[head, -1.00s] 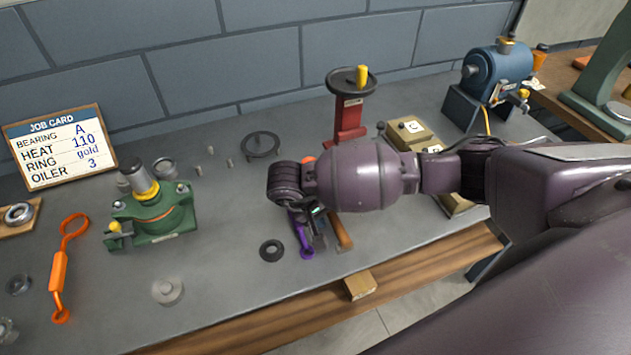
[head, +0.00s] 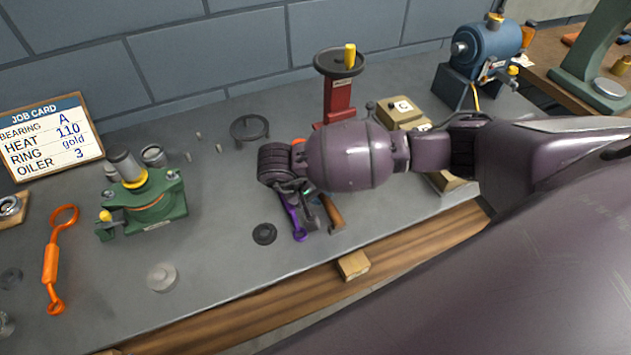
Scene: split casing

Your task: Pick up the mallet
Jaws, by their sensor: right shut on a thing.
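The mallet shows as a brown wooden handle (head: 331,212) sticking out toward the bench's front edge from under my right wrist. A bit of orange behind the wrist may be its head, but my arm hides most of it. My right gripper (head: 307,203) points down at the bench, beside a purple spanner-like tool (head: 296,222). Its fingers are largely hidden under the wrist; they are shut on the mallet, low over the bench top. My left gripper is out of view.
A black ring (head: 264,233) and a pale round part (head: 161,277) lie on the bench (head: 215,255). A red stand (head: 339,98) with a handwheel and a box marked C (head: 403,114) stand behind my arm. A green casing (head: 145,203) stands left.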

